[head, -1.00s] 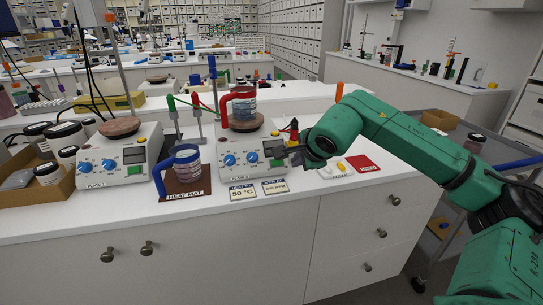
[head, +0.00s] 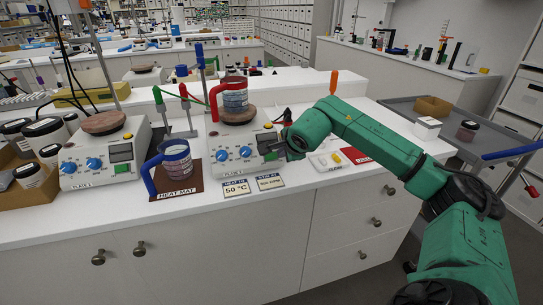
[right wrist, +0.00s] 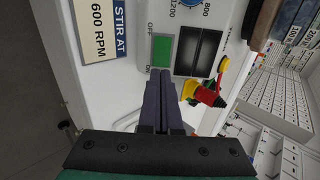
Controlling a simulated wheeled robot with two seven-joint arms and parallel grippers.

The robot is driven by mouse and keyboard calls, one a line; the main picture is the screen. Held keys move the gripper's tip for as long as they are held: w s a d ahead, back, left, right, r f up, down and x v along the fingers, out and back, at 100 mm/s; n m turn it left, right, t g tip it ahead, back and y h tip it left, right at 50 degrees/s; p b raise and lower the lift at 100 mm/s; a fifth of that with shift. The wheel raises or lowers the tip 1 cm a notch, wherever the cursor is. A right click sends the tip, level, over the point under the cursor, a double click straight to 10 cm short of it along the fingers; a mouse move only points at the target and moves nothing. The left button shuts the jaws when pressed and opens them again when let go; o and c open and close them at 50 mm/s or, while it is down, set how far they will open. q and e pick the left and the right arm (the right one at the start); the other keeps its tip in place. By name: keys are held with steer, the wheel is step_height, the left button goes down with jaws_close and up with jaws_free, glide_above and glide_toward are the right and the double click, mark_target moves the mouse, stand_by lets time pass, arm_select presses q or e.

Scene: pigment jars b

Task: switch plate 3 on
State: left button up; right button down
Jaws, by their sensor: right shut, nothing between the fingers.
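The right-hand hotplate (head: 233,167) is a white box with two blue knobs and a round brown top; its plate label is too small to read surely. A red-handled jar (head: 233,97) stands on that top. In the right wrist view its green switch (right wrist: 161,50) lies between the words OFF and ON, beside a black display (right wrist: 197,52). My right gripper (head: 276,149) is shut and empty at the hotplate's right front. Its fingertips (right wrist: 160,74) are at the ON-side edge of the switch; I cannot tell whether they touch. My left gripper is out of view.
A blue-handled jar (head: 175,159) stands on the brown heat mat (head: 188,189). Another hotplate (head: 100,165) is at left. Cards reading 50 °C (head: 236,190) and stir speed (head: 270,182) lie in front. A red card (head: 355,155) lies right of my gripper.

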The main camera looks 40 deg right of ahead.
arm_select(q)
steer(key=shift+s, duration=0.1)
arm_select(e)
steer(key=shift+w+f, duration=0.1)
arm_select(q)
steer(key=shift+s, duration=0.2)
arm_select(e)
steer(key=shift+w+d+f, duration=0.15)
steer(key=shift+w+f, duration=0.05)
steer(key=shift+f, duration=0.05)
steer(key=shift+w, duration=0.1)
arm_select(q)
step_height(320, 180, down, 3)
steer(key=b, duration=0.3)
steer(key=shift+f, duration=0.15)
arm_select(e)
steer(key=v, duration=1.8)
steer(key=shift+s, duration=0.3)
steer(key=shift+r, duration=0.1)
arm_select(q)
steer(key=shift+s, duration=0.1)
